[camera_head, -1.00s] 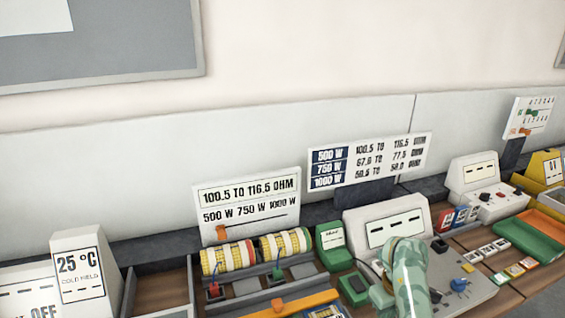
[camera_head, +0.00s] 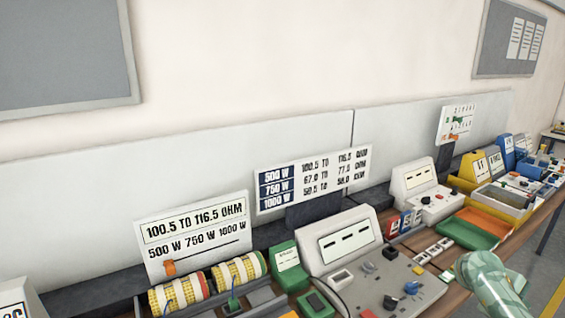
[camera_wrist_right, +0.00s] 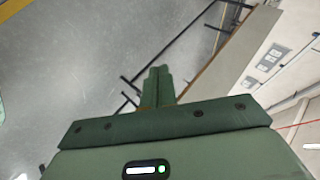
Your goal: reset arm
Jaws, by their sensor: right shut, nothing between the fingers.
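My right arm (camera_head: 490,283) shows at the lower right of the head view, over the front edge of the bench; its fingers are out of that view. In the right wrist view my right gripper (camera_wrist_right: 158,75) is shut, with its green fingers together and nothing between them. It points out over the grey floor, beside the bench. My left gripper is not in either current view.
The bench holds a meter box (camera_head: 345,245), yellow-banded rolls (camera_head: 238,270), a green tray (camera_head: 465,233) and an orange tray (camera_head: 485,220). A sign board (camera_head: 195,235) stands behind the rolls. Dark table legs (camera_wrist_right: 130,88) and open floor (camera_wrist_right: 80,60) show in the wrist view.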

